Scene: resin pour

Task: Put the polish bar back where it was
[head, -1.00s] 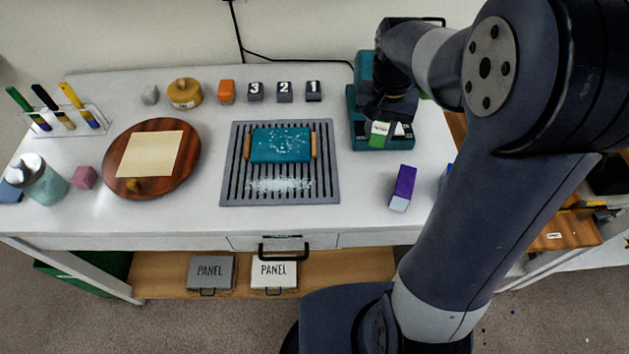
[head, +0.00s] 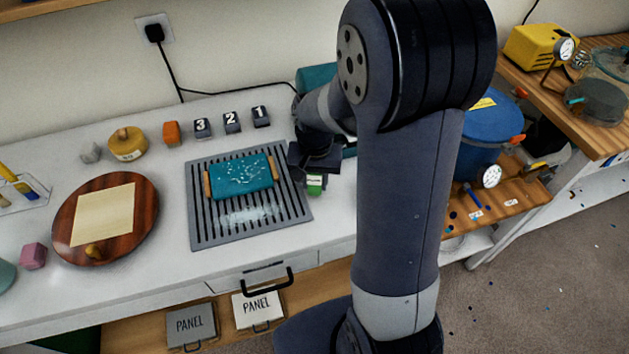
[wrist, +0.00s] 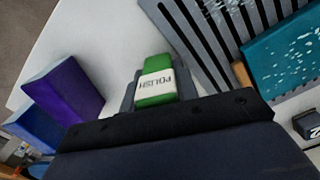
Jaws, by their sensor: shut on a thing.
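The polish bar (wrist: 155,82) is green with a white label reading POLISH. In the wrist view it sits between the fingers of my gripper (wrist: 157,92), which is shut on it. In the head view the green bar (head: 315,184) shows under my gripper (head: 316,178), just right of the grey slatted rack on the white bench. I cannot tell whether the bar touches the bench.
A slatted rack (head: 207,228) holds a teal panel (head: 243,175) with wooden ends. Numbered blocks (head: 232,122) stand behind it. A purple block (wrist: 62,88) is near my gripper in the wrist view. A round wooden board (head: 138,228) is at left; a blue bucket (head: 482,135) stands right.

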